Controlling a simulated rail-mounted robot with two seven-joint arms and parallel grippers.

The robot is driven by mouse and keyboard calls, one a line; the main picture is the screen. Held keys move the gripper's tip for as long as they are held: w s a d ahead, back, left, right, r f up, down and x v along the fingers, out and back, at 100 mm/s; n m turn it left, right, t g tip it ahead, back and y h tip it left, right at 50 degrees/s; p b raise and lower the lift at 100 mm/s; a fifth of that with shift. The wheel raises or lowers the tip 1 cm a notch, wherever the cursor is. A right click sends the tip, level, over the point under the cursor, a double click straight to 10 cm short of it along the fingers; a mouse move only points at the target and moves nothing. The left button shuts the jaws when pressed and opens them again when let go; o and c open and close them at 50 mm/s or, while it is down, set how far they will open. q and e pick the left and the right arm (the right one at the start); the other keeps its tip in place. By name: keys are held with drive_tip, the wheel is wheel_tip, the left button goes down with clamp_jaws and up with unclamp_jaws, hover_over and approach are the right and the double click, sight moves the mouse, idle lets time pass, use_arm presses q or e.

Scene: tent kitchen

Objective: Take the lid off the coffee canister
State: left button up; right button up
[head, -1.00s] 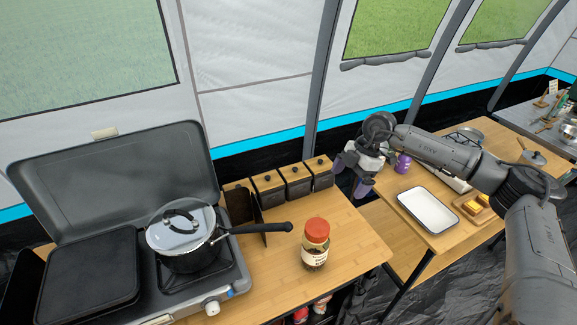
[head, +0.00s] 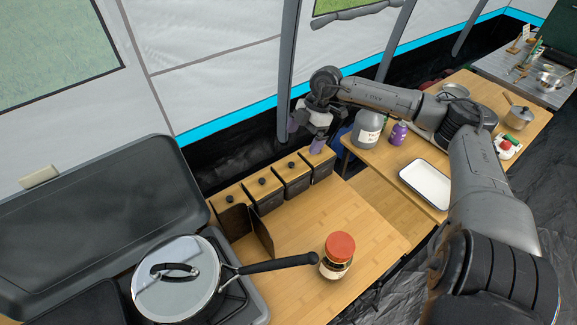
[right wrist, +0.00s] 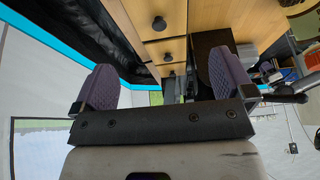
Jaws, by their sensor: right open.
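Several dark box-shaped canisters with wooden lids and black knobs stand in a row along the back of the wooden table. Their lids include a left one (head: 228,198), a second (head: 263,182) and a third (head: 291,166). I cannot read which canister is the coffee one. My right gripper (head: 306,136) is open and empty, above and just behind the right end of the row, partly covering the rightmost canister. In the right wrist view, the open purple fingers (right wrist: 168,86) frame the row, with the nearest lid (right wrist: 155,20) at the top. My left gripper is out of view.
A red-lidded jar (head: 338,250) stands in front of the canisters. A lidded pot (head: 178,280) sits on the stove at left, its handle (head: 275,263) reaching over the table. A side table at right holds a grey jug (head: 367,130), a purple bottle (head: 398,133) and a white tray (head: 425,184).

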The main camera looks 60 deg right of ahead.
sight(293, 163)
drive_tip(key=p+x, duration=0.1)
drive_tip(key=x, duration=0.4)
drive_tip(key=shift+a+f, duration=0.1)
drive_tip(key=shift+f, duration=0.2)
drive_tip(key=shift+w+a+f+p, duration=0.15)
drive_tip(key=shift+f+p, duration=0.25)
drive_tip(key=shift+f, duration=0.1)
drive_tip(key=p+x, duration=0.1)
drive_tip(key=x, duration=0.2)
drive_tip(key=shift+f, duration=0.65)
drive_tip(key=shift+c, duration=0.2)
drive_tip(key=c, duration=0.5)
drive_tip(key=shift+c, duration=0.2)
